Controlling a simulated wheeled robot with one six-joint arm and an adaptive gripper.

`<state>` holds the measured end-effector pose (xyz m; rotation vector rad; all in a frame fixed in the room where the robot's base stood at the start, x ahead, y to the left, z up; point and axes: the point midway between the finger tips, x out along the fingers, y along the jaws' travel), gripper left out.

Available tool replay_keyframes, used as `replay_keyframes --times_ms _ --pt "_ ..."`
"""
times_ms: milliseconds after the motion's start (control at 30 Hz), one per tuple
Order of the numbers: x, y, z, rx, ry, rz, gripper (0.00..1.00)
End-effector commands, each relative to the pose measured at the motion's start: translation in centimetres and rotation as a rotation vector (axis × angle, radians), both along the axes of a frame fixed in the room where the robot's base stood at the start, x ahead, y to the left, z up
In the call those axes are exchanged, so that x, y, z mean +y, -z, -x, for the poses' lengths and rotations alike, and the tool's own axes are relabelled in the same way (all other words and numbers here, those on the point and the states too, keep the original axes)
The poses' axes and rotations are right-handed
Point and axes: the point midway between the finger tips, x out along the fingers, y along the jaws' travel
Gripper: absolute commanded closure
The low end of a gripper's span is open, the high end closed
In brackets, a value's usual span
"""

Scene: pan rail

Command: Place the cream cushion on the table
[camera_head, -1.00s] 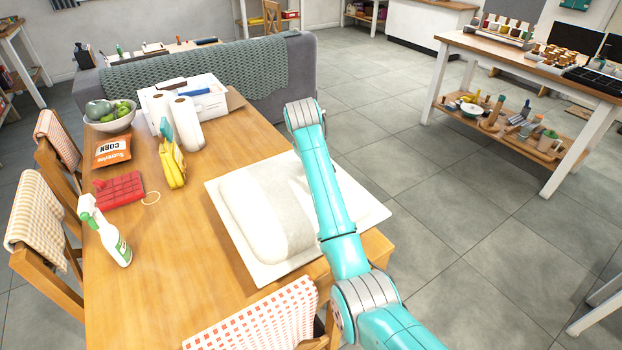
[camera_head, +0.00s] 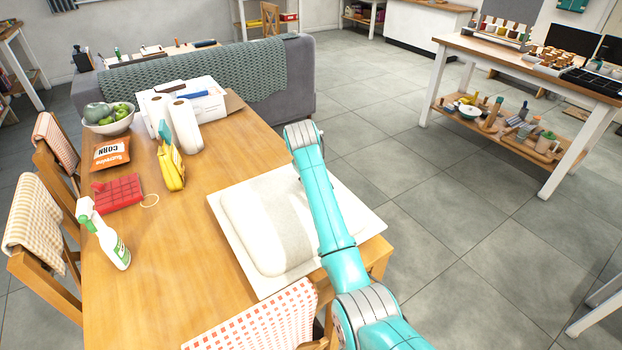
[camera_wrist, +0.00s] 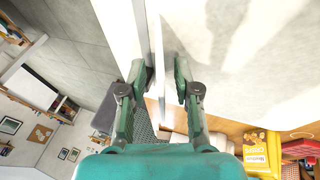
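The cream cushion (camera_head: 265,232) is a pale, thick pad with a flat, wide border. It lies at the near right corner of the wooden table (camera_head: 165,290), over the right edge. My arm crosses in front of its right part and hides my gripper in the head view. Exact contact at the fingertips is hard to see. The cushion's broad face (camera_wrist: 240,60) fills the right of that view.
On the table stand a spray bottle (camera_head: 107,240), a red pack (camera_head: 118,193), a yellow pack (camera_head: 171,168), a corn bag (camera_head: 110,153), a fruit bowl (camera_head: 108,122) and paper rolls (camera_head: 186,126). Chairs line the left and near sides. The table's left front is clear.

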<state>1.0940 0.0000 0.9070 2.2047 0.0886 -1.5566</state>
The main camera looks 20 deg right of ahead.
Motion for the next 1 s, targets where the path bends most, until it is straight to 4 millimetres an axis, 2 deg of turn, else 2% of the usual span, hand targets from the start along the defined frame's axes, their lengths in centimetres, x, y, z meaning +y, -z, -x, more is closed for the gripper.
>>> replay_keyframes --times_ms 167,333,700,900,1000 --pt "0.0 -0.1 0.0 0.000 0.000 0.000 0.69" --pt "0.3 -1.3 0.3 -0.002 0.000 0.000 0.69" --pt "1.6 -7.7 2.9 -0.003 -0.002 -0.001 0.69" --pt "2.2 -10.2 3.9 -0.002 0.000 0.000 0.69" --pt "2.3 -10.8 4.2 0.000 0.000 0.000 0.69"
